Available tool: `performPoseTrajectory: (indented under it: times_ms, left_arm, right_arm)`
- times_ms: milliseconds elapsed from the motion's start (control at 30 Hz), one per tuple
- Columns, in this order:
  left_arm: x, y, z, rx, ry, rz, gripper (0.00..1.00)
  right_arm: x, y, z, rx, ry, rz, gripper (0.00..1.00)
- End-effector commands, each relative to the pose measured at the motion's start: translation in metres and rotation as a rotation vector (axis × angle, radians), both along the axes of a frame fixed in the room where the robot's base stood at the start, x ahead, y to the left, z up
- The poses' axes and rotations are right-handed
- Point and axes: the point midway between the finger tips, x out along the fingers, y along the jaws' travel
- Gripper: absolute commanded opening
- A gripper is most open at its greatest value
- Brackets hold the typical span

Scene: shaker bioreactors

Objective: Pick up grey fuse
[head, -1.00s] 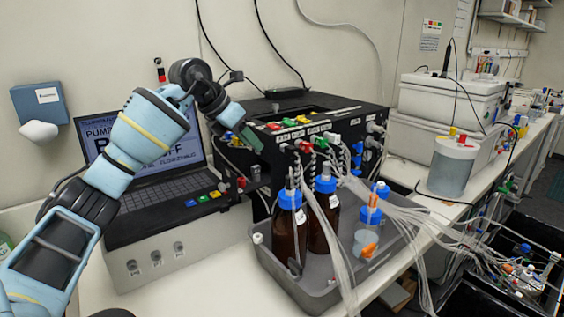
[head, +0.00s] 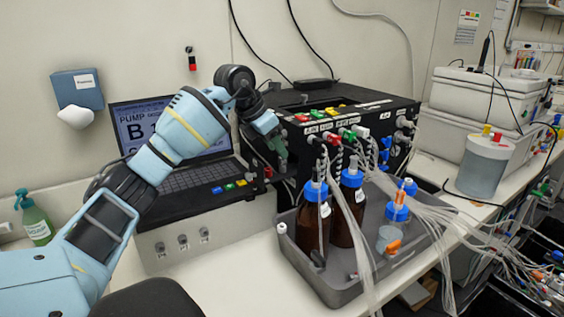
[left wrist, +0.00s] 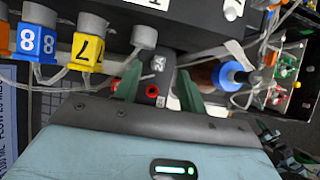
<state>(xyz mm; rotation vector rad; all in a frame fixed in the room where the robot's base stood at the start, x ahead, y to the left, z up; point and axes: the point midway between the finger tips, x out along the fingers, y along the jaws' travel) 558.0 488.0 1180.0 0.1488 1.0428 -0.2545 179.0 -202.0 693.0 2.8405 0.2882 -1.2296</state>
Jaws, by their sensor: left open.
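My left gripper (head: 280,150) points down just in front of the left end of the black pump box (head: 372,148), right of the laptop (head: 180,150). In the left wrist view its two green fingers (left wrist: 159,88) are apart. Between them, farther off, a dark panel shows a small grey labelled piece (left wrist: 158,65), a lighter one (left wrist: 160,101) and red round parts. One of these grey pieces may be the grey fuse; I cannot tell for sure. Nothing shows held in the fingers. My right gripper is in neither view.
Amber bottles with blue caps (head: 313,225) stand in a grey tray (head: 335,292) below the box, with many clear tubes. In the left wrist view, a blue connector (left wrist: 38,40) and a yellow connector (left wrist: 88,52) lie left of the fingers.

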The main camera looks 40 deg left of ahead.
Motion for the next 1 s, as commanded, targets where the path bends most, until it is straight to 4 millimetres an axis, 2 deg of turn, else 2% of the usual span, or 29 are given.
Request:
performPoseTrajectory:
  times_ms: [200,500,833,1000]
  left_arm:
    - [0.013,-0.003,-0.023,-0.001,-0.001,0.000,0.41]
    - [0.015,-0.004,-0.027,0.000,-0.001,0.000,0.41]
    - [0.015,-0.003,-0.027,-0.001,-0.002,0.000,0.00]
    - [0.015,-0.003,-0.027,-0.001,-0.002,0.000,0.00]
  right_arm:
    - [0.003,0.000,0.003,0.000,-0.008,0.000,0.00]
    - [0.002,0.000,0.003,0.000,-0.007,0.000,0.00]
    - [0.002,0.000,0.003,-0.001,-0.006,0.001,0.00]
    - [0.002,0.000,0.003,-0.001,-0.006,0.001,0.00]
